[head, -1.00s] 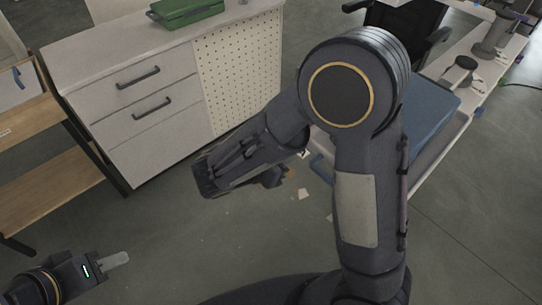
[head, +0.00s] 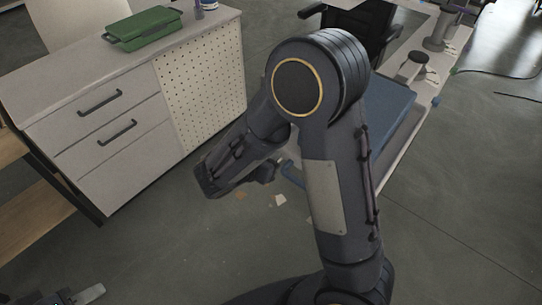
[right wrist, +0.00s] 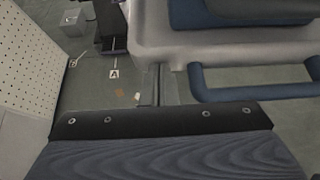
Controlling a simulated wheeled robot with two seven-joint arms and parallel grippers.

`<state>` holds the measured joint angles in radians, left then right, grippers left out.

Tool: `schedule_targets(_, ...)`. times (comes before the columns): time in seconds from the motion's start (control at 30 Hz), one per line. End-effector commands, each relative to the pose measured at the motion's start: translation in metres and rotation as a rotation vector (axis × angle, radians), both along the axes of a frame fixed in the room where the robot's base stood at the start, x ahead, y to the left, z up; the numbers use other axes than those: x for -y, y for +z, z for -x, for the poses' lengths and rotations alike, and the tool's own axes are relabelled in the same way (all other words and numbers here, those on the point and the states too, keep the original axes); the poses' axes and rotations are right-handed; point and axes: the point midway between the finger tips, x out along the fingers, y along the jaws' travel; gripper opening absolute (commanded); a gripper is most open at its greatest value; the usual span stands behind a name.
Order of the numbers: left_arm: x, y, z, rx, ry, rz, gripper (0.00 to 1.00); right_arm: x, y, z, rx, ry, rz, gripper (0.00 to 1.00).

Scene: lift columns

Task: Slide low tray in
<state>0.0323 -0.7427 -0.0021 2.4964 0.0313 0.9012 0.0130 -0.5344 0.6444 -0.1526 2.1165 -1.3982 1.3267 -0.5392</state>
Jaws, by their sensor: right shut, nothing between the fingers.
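A blue bar handle (head: 292,174) shows low beside my right forearm in the head view. In the right wrist view the blue handle (right wrist: 255,93) juts out below a pale rounded edge (right wrist: 195,50). It may belong to the low tray; the tray's body is not clearly seen. My right gripper's fingers (right wrist: 158,84) are shut and empty, left of the handle and apart from it in the picture. In the head view my right arm hides part of that area. My left gripper (head: 90,294) is at the bottom left corner, mostly cut off; its opening cannot be told.
A blue slab (head: 393,112) lies on the pale bench behind my right arm. A grey drawer cabinet (head: 170,150) with a pegboard side stands left, a green box (head: 147,28) on top. A black chair (head: 362,28) stands behind. Floor between cabinet and bench is open, with small scraps.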

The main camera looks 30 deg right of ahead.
Motion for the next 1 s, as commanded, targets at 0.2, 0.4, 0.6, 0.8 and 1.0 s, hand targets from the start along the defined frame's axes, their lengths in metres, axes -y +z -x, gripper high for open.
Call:
schedule_targets(0.2,0.000,-0.003,0.000,0.000,0.000,0.000,0.36,0.033,0.000,-0.011,0.002,-0.012,0.004,0.00)
schedule_targets(0.4,0.000,-0.007,0.000,0.000,0.000,0.000,0.36,0.073,0.000,-0.028,0.003,-0.012,0.004,0.00)
schedule_targets(0.6,0.000,-0.011,0.000,0.000,0.000,0.000,0.36,0.110,0.000,-0.043,0.003,-0.010,0.004,0.00)
schedule_targets(0.8,0.000,-0.014,0.000,0.000,0.000,0.000,0.36,0.133,0.000,-0.053,0.001,-0.007,0.004,0.00)
schedule_targets(1.0,0.000,-0.015,0.000,0.000,0.000,0.000,0.36,0.143,0.000,-0.058,0.001,-0.005,0.004,0.00)
